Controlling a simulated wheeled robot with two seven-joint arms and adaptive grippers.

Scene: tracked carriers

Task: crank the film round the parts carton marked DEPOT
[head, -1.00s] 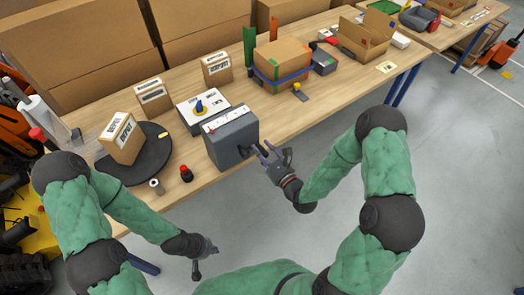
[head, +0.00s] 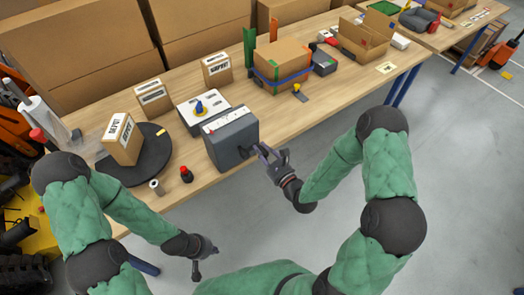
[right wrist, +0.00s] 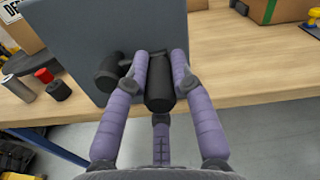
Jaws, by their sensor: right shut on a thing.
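The parts carton (head: 121,150) stands on a black turntable (head: 158,155) at the left of the bench. A grey crank box (head: 232,138) stands right of the turntable. My right gripper (head: 262,153) is shut around its black crank handle (right wrist: 160,92). My left gripper (head: 203,262) hangs low before the bench; its fingers are unclear.
A red-topped button (head: 186,174) and a small roll (head: 156,187) sit near the front edge. A white panel with a blue knob (head: 200,106) and two labelled cartons (head: 153,97) (head: 217,70) stand behind. A strapped carton (head: 282,62) is further right.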

